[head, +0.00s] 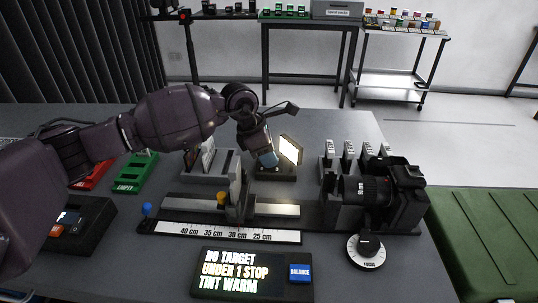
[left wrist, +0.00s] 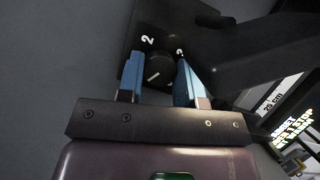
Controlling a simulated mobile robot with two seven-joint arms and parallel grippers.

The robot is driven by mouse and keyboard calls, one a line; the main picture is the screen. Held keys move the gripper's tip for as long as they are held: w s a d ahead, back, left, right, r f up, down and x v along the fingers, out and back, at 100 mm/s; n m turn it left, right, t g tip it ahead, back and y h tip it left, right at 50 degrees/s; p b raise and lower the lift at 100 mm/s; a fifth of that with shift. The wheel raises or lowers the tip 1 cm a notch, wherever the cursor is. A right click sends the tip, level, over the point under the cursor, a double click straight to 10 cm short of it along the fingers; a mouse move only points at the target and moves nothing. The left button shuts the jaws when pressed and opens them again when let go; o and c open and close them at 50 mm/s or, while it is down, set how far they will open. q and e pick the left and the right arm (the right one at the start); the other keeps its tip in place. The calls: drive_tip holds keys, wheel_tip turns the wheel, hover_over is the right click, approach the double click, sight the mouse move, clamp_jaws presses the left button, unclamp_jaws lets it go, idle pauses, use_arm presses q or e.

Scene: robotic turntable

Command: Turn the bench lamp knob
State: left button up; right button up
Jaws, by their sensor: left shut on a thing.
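The bench lamp shows in the head view as a lit pale panel (head: 290,150) on a dark base (head: 288,173), behind the rail. My left gripper (head: 268,159) reaches down to the left side of the lamp, its blue fingertips at the base. In the left wrist view the black lamp knob (left wrist: 158,71) with a white pointer line sits between the two blue fingers (left wrist: 157,78), which are closed on it. White marks, one reading 2, are printed around the knob. In the head view the gripper hides the knob. My right gripper is not in view.
A rail with a cm scale (head: 228,232) and a camera (head: 385,190) stand in front of the lamp. A display (head: 235,270) reads "NO TARGET, UNDER 1 STOP, TINT WARM", beside a blue BALANCE button (head: 300,273). A focus dial (head: 367,250) is at the right.

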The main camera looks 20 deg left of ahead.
use_arm(q)
drive_tip(key=shift+f+m+g, duration=0.15)
drive_tip(key=shift+m+g, duration=0.15)
drive_tip(key=shift+m, duration=0.5)
drive_tip(key=shift+b, duration=0.35)
drive_tip(key=shift+m, duration=0.3)
drive_tip(key=o, duration=0.9)
drive_tip(key=p+v, duration=0.1)
drive_tip(key=v, duration=1)
drive_tip(key=shift+w+a+p, duration=0.1)
drive_tip(key=shift+a+p, duration=0.05)
drive_tip(key=shift+p, duration=0.15)
